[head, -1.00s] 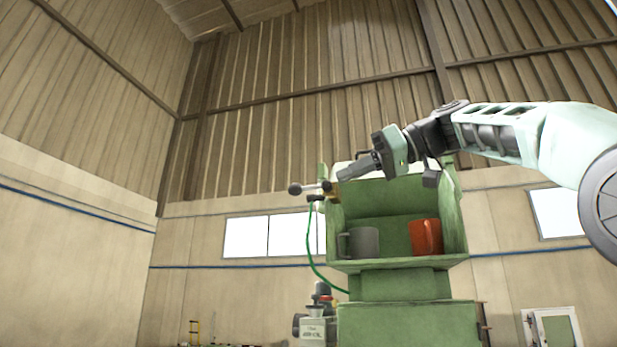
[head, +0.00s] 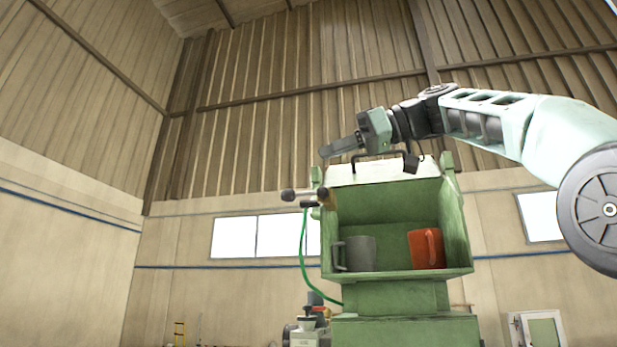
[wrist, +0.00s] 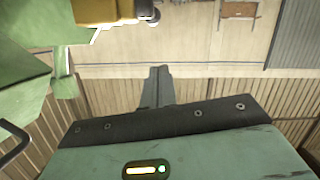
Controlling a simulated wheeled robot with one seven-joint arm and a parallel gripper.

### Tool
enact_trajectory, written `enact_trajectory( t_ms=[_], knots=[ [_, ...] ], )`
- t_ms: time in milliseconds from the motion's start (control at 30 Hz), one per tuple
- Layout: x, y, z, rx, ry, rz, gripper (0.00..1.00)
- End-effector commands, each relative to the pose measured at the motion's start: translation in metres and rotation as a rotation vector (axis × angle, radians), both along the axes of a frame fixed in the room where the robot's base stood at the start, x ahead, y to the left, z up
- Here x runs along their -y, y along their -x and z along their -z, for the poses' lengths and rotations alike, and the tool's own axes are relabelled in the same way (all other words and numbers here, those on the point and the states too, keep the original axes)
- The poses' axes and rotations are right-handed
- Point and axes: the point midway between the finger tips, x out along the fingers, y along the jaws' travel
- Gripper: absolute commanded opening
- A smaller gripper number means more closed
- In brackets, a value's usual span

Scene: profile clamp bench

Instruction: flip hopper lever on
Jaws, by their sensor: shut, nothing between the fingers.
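The hopper lever (head: 299,195) sticks out to the left from the upper left side of the green hopper (head: 461,230), with a dark round knob at its end. In the wrist view a yellow fitting (wrist: 98,10) with a grey end shows at the top, beside green hopper parts. My gripper (head: 326,153) is shut and empty, above and slightly right of the lever, apart from it in the picture. Its closed fingers (wrist: 159,84) also show in the wrist view. Part of the lever's mount is hard to make out.
A grey mug (head: 360,254) and a red mug (head: 424,250) stand inside the open hopper. A dark bar handle (head: 380,155) is on its top. A green hose (head: 303,255) hangs below the lever. The space left of the lever is clear.

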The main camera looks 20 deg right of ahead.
Motion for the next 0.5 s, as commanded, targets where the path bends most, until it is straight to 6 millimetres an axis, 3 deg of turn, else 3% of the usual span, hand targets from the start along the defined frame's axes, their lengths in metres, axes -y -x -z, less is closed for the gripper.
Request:
enact_trajectory(
  t_ms=[267,500],
  knots=[
    [-0.045,-0.033,0.012,-0.003,0.002,-0.004,0.0],
    [-0.038,-0.036,0.039,-0.001,0.0,0.0,0.0]
  ],
)
